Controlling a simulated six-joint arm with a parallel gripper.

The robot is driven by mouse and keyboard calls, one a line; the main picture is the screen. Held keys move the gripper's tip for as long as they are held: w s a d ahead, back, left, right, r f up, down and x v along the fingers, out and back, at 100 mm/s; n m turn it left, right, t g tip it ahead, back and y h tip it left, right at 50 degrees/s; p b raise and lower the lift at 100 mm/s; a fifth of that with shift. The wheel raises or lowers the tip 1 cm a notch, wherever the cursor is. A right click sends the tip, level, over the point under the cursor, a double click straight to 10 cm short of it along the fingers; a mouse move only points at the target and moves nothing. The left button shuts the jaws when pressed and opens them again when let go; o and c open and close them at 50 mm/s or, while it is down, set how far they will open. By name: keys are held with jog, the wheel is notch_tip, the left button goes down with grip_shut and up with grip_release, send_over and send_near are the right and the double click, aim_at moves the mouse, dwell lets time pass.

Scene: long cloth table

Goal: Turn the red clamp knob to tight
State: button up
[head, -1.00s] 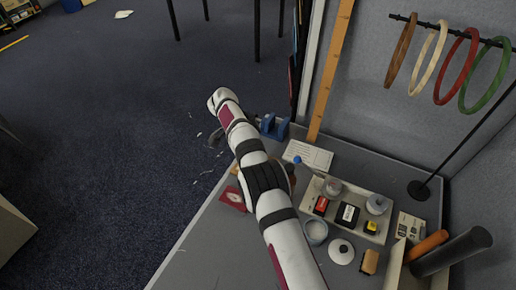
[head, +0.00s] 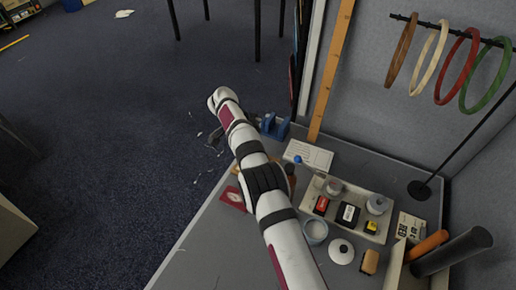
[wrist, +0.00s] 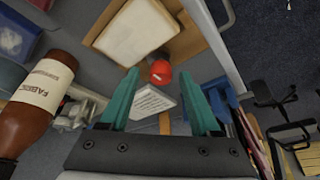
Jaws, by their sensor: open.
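The red clamp knob (wrist: 160,71) shows in the wrist view as a round red cap, between and slightly beyond my fingertips. My gripper (wrist: 159,77) has two teal fingers, spread apart with one on each side of the knob. I see no clear contact between the fingers and the knob. The marks that would tell how tight it is are not readable. In the head view my arm covers this area, and the knob and my fingers cannot be made out there.
A brown labelled bottle (wrist: 35,105) stands left in the wrist view. A wooden board with a pale pad (wrist: 136,33) lies above the knob. In the head view, a blue vise (head: 273,127) stands at the table edge, and a tray (head: 327,215) of bottles lies right of my arm.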

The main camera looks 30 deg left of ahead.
jog(key=v, duration=0.7)
jog(key=shift+r, duration=0.2)
jog(key=shift+s+a, duration=0.1)
jog(key=w+d+r+n+g, duration=0.1)
jog(key=d+r, duration=0.8)
jog(key=d, duration=0.2)
jog(key=s+d+r+n+g+y, duration=0.1)
jog(key=s+d+r, duration=0.3)
jog(key=d, duration=0.3)
jog(key=s+d+r+g+y, duration=0.1)
jog(key=s+d+r, duration=0.25)
jog(key=d, duration=0.25)
jog(key=s+d+f+y, duration=0.1)
jog(key=s+d, duration=0.4)
jog(key=s, duration=0.7)
jog(key=s+d+f+n+y, duration=0.1)
jog(key=s+d, duration=0.4)
jog(key=s, duration=0.7)
notch_tip(320, 180, down, 3)
jog(key=shift+s+r+n+y, duration=0.2)
jog(key=shift+n+y, duration=0.1)
jog(key=shift+y, duration=0.2)
